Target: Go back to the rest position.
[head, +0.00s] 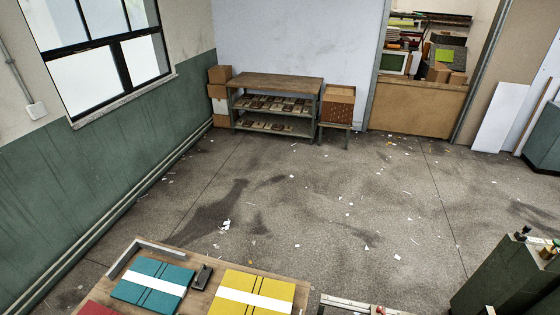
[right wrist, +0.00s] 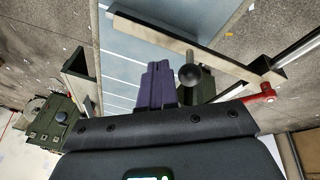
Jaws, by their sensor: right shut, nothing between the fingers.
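My right gripper (right wrist: 157,66) shows in the right wrist view as two dark purple fingers pressed together, with nothing held between them. It appears over or in front of a blue-grey lined surface (right wrist: 125,45); the gap between them cannot be judged. Neither gripper shows in the head view. My left gripper is in no view.
In the right wrist view, a metal bar (right wrist: 185,42), a black ball knob (right wrist: 190,76) and a red handle (right wrist: 262,94) appear close around the fingers. In the head view, a table holds teal (head: 135,287) and yellow (head: 240,286) boards. Open floor (head: 310,205) lies beyond.

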